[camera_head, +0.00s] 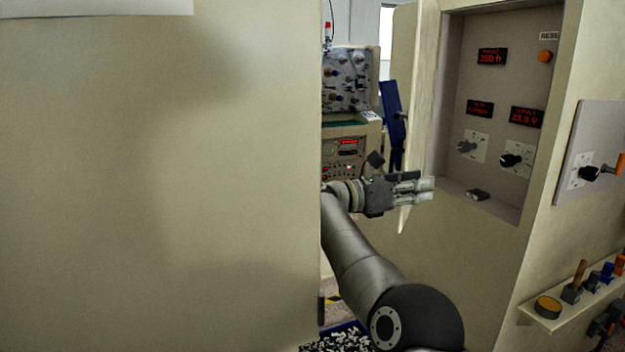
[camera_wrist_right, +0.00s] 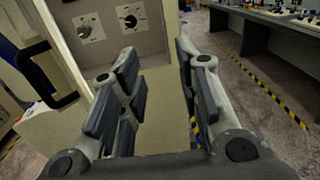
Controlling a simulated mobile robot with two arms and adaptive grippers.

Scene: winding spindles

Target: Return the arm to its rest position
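My right arm rises from the bottom of the head view and bends up behind the edge of a large beige panel (camera_head: 160,180). The gripper is beside the pale edge of an open cabinet door (camera_head: 424,90); whether it touches the door cannot be told. My left gripper does not show.
The cabinet recess (camera_head: 455,90) holds red displays and knobs. A side box with a knob (camera_head: 590,172) and a small shelf with tools (camera_head: 560,312) stick out at right. A black handle (camera_wrist_right: 48,75) is close left in the wrist view. Benches (camera_wrist_right: 270,30) stand beyond open floor.

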